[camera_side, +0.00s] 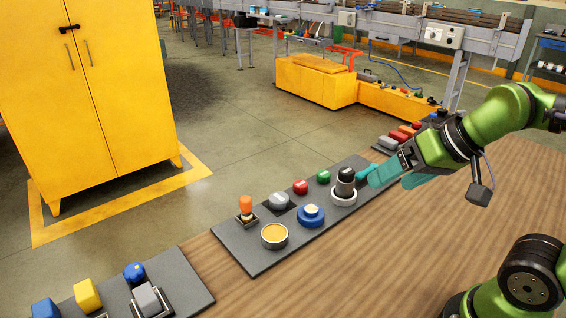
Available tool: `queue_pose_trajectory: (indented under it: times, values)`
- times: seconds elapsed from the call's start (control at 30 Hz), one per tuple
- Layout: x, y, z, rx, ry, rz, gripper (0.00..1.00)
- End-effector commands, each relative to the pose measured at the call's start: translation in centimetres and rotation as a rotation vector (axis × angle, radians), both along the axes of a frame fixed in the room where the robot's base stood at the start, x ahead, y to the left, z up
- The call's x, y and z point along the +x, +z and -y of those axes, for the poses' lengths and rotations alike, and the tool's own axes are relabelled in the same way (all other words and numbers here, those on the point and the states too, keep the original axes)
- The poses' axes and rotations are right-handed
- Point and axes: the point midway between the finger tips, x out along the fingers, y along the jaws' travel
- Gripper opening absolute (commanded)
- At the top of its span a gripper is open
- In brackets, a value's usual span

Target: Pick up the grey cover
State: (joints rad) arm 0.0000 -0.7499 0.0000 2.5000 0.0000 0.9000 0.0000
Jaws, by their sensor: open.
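Several grey pieces show, and I cannot tell for certain which is the grey cover. A rounded grey piece (279,200) sits on a black base on the middle dark board (262,258). A grey block (147,300) sits tilted in a black holder on the near-left board. Another grey block (388,142) lies at the far right board. My gripper (380,178) has teal fingers, open and empty, at the right end of the middle board. It is just right of a black-topped knob with a white ring (344,188).
The middle board also holds an orange-topped switch (246,206), red (300,187) and green (323,176) buttons, a blue ring piece (311,214) and a round yellow-topped tin (274,236). Bare wooden table lies in front. A yellow cabinet (90,100) stands behind on the floor.

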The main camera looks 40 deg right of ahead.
Motion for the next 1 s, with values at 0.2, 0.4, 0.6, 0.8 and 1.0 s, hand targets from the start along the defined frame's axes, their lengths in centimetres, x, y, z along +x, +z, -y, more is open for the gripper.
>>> queue_pose_trajectory:
  times: [0.2,0.4,0.6,0.8,1.0]
  values:
    - [0.1,-0.6,-0.4,0.0,0.016,-0.026,0.85]
    - [3.4,-1.9,-1.4,-0.009,0.066,-0.149,0.85]
    - [10.2,-3.1,-2.2,-0.062,0.081,-0.273,0.85]
    - [17.8,-5.9,-3.2,-0.155,0.052,-0.364,0.85]
    - [24.0,-8.3,-3.7,-0.252,-0.011,-0.389,0.85]
